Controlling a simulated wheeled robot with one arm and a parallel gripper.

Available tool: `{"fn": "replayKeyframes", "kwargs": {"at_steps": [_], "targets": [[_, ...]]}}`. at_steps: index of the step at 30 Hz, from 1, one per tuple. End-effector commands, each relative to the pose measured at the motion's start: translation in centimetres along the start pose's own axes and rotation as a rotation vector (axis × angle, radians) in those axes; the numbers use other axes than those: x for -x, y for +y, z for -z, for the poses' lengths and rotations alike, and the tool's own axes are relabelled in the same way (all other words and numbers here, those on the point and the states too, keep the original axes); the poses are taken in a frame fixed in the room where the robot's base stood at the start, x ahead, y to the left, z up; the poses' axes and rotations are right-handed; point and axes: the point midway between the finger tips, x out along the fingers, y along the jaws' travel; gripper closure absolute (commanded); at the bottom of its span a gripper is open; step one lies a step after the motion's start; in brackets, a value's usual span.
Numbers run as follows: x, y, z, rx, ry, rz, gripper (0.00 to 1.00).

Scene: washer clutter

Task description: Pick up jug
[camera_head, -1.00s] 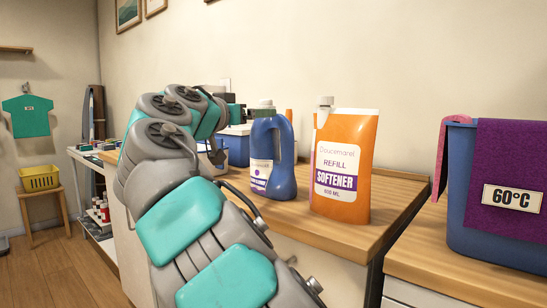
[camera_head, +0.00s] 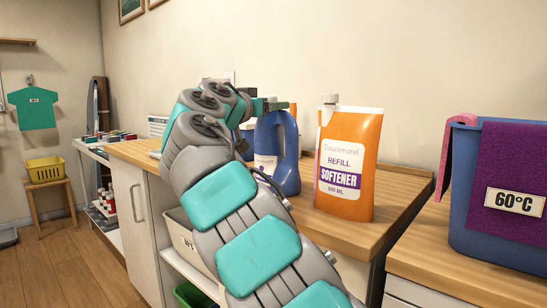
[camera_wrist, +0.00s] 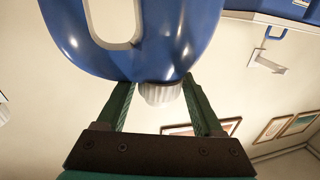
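The jug is a blue bottle with a loop handle and a white label, standing on the wooden counter in the head view (camera_head: 289,165). My gripper is at its top (camera_head: 277,105), and my arm covers part of its left side. In the wrist view the jug (camera_wrist: 180,45) appears upside down, its ribbed pale cap (camera_wrist: 163,94) between my two green fingers (camera_wrist: 158,98). The fingers are spread on either side of the cap. The right finger looks very near the jug; contact cannot be told.
An orange softener refill pack (camera_head: 348,165) stands close to the right of the jug. A blue basket (camera_head: 475,225) with a purple cloth is farther right. A wall is behind the counter (camera_head: 350,233). Shelves with a bin (camera_head: 180,238) are below my arm.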

Motion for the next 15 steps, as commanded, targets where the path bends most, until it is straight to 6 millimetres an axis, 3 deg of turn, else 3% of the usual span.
{"fn": "replayKeyframes", "kwargs": {"at_steps": [2, 15], "targets": [[0.01, 0.0, 0.01, 0.0, 0.0, 0.0, 0.42], [0.01, -0.01, -0.01, 0.0, 0.0, 0.0, 0.91]]}}
